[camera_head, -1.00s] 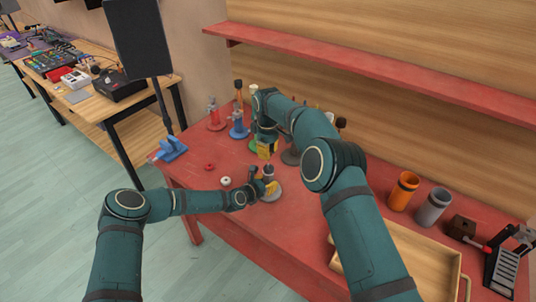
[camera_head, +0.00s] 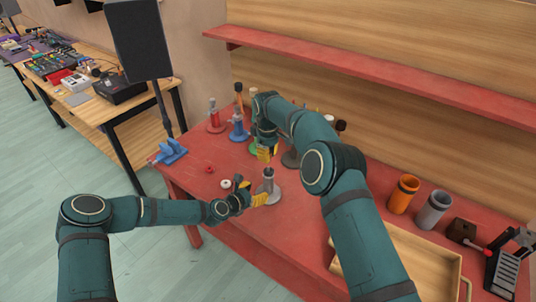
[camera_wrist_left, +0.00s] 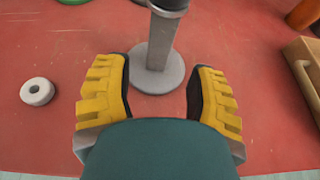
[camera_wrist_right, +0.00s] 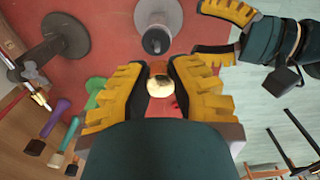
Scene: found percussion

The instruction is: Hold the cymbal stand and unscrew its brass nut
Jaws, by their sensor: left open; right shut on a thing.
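The grey cymbal stand (camera_head: 268,176) is upright on the red table, with a round base and a bare, darker top. It also shows in the left wrist view (camera_wrist_left: 157,45) and from above in the right wrist view (camera_wrist_right: 155,39). My left gripper (camera_head: 262,199) is open, its fingers (camera_wrist_left: 157,88) apart just in front of the stand and not closed on it. My right gripper (camera_head: 267,154) is shut on the brass nut (camera_wrist_right: 158,86), which shows between its fingertips, away from the stand. The nut is hidden in the head view.
A white ring (camera_head: 225,184) and a red ring (camera_head: 209,169) lie left of the stand. Red (camera_head: 214,119) and blue (camera_head: 238,128) stands are behind. Orange (camera_head: 403,196) and grey (camera_head: 433,209) cups and a wooden tray (camera_head: 440,260) are at right.

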